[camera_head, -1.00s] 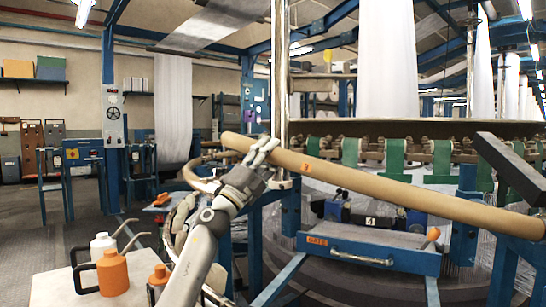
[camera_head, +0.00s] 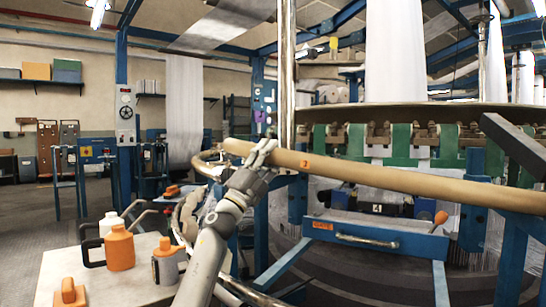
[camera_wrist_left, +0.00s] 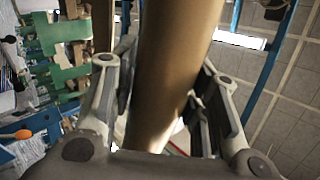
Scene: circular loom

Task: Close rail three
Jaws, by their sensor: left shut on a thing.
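A long tan tubular rail (camera_head: 400,180) with a small orange tag (camera_head: 305,163) crosses in front of the circular loom. I cannot read the tag surely. The rail slopes gently down from its left end, near the chrome post (camera_head: 287,75), to the right edge of the picture. My left gripper (camera_head: 260,153) is shut on the rail near its left end. In the left wrist view the rail (camera_wrist_left: 172,70) runs between the two fingers (camera_wrist_left: 158,105). The fingers hide part of the rail, and its right end is out of view. My right gripper is not in view.
A white table (camera_head: 110,288) with orange and white oil cans (camera_head: 120,250) stands at lower left. A blue drawer panel with a handle (camera_head: 375,239) and an orange knob (camera_head: 441,217) sits below the rail. A dark bar (camera_head: 515,145) juts in at right.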

